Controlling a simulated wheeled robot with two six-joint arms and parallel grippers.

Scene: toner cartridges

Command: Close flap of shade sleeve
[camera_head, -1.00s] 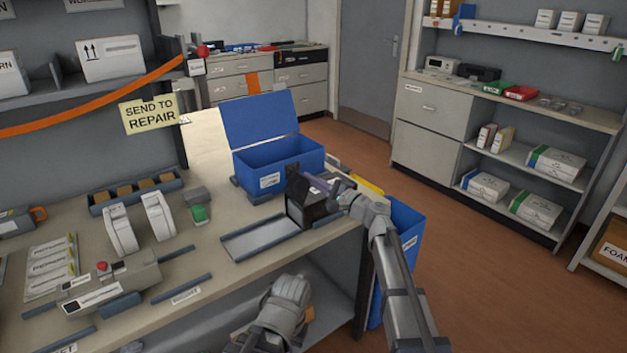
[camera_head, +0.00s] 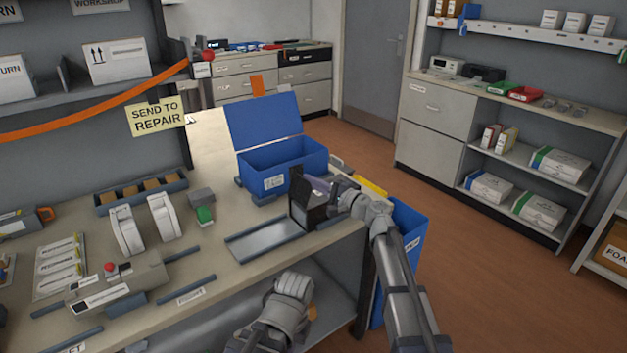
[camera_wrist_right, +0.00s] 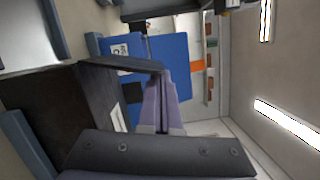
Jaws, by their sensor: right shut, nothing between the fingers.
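The shade sleeve is a black open box (camera_head: 312,208) on the right end of the bench. Its dark flap (camera_head: 298,188) stands up at the left side of the opening. In the right wrist view the dark sleeve (camera_wrist_right: 50,105) fills the left side, and a dark panel edge (camera_wrist_right: 118,65) reaches the fingertips. My right gripper (camera_head: 325,186) is shut and empty, with its fingers at the sleeve's upper part. Its purple-grey fingers (camera_wrist_right: 160,88) show together in the wrist view; contact with the flap is unclear. My left gripper's fingers do not show.
An open blue box (camera_head: 282,170) stands behind the sleeve. A grey tray (camera_head: 262,240) lies left of it. A blue bin (camera_head: 408,235) stands beyond the bench's right edge. White cartridges (camera_head: 126,230) and a grey device (camera_head: 120,284) occupy the left bench.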

